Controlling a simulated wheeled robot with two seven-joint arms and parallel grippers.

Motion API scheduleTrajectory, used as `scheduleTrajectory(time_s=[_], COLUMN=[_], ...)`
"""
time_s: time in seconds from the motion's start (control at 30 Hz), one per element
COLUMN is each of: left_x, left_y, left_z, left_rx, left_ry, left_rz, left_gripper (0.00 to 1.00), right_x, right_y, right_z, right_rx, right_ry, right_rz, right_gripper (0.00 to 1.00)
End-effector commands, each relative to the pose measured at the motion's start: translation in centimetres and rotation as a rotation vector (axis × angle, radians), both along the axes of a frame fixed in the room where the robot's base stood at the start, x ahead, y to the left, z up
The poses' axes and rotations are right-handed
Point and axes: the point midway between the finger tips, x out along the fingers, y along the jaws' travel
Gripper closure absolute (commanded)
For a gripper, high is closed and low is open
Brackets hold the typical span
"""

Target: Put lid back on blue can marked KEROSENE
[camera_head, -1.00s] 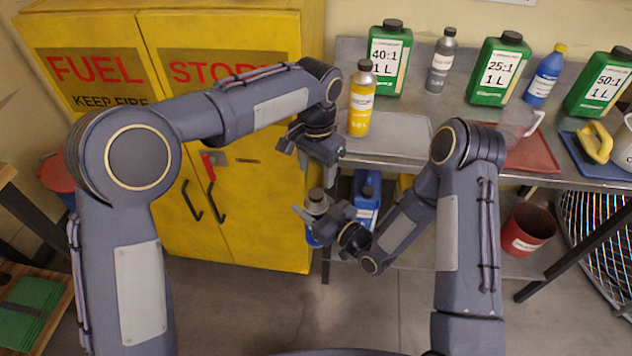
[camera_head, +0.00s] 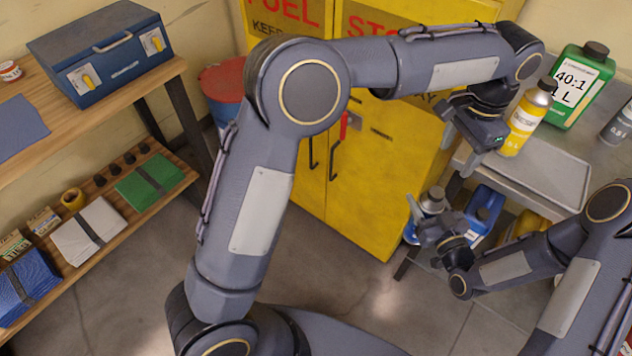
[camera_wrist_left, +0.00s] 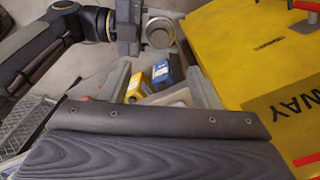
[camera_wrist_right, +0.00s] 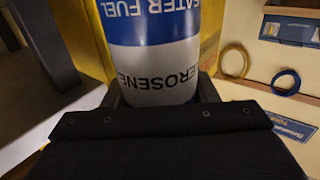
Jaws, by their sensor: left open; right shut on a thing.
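My right gripper (camera_head: 432,226) is shut around a blue and white can (camera_head: 411,232) and holds it in front of the bench's lower shelf. In the right wrist view, the can (camera_wrist_right: 155,55) shows part of the word KEROSENE, upside down. Its round grey top faces up in the left wrist view (camera_wrist_left: 160,35). I cannot tell whether that top is a lid or an open neck. My left gripper (camera_head: 476,150) is open, above and to the right of the can in the head view. No separate loose lid is clearly visible.
A yellow bottle (camera_head: 525,118) and a green 40:1 can (camera_head: 578,88) stand on the grey bench, beside a tray (camera_head: 545,172). Another blue can (camera_head: 487,212) is on the lower shelf. The yellow fuel cabinet (camera_head: 380,190) stands close behind. A wooden shelf (camera_head: 165,85) is at left.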

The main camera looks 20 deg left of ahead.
Motion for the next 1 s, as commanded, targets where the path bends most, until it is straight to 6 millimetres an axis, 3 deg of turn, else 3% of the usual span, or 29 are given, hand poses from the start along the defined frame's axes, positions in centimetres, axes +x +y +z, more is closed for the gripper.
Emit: scheduleTrajectory(time_s=[0.17, 0.37, 0.5, 0.7, 0.9, 1.0], left_x=[-0.3, -2.4, -5.4, -10.9, -17.2, -20.1], left_y=[2.2, 9.2, 14.5, 20.7, 24.7, 25.8], left_z=[1.2, 4.0, 5.1, 5.2, 3.5, 2.2], left_rx=[-0.024, -0.105, -0.175, -0.273, -0.376, -0.428], left_ry=[-0.012, -0.05, -0.081, -0.13, -0.185, -0.217], left_rz=[0.035, 0.16, 0.275, 0.454, 0.646, 0.739], left_gripper=[0.44, 0.44, 0.44, 0.44, 0.44, 0.44], right_x=[0.0, 0.0, 0.0, 0.0, 0.0, 0.0], right_y=[0.0, 0.0, 0.0, 0.0, 0.0, 0.0], right_z=[0.0, 0.0, 0.0, 0.0, 0.0, 0.0], right_rx=[0.001, 0.001, 0.001, 0.001, 0.001, 0.001], right_ry=[-0.001, -0.001, -0.001, -0.001, -0.001, -0.001], right_rz=[0.0, 0.0, 0.0, 0.0, 0.0, 0.0], right_gripper=[1.0, 1.0, 1.0, 1.0, 1.0, 1.0])
